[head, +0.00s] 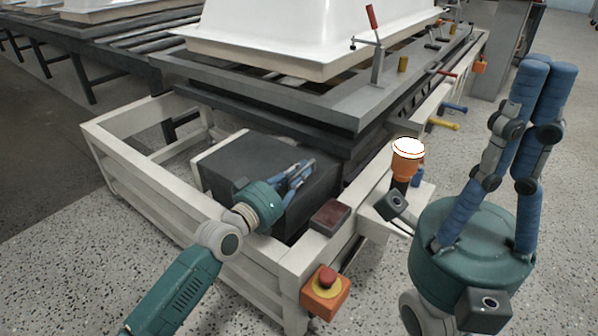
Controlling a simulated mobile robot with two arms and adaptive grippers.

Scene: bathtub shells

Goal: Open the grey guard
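A dark grey box-shaped cover (291,207) sits inside the low white frame in the middle of the head view. It looks like the grey guard and appears closed; no handle or hinge can be made out. My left gripper (309,164) is over its top, fingers pointing right and away. The fingers hide part of the cover, and I cannot tell whether they touch it or how far apart they are. My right gripper (547,64) is at the right, beyond the frame, with its blue fingers pointing up. Its tips come together with nothing between them.
The white frame (190,212) surrounds the cover. A white tub shell (290,30) stands on the grey bench behind. Speckled floor is clear at left.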

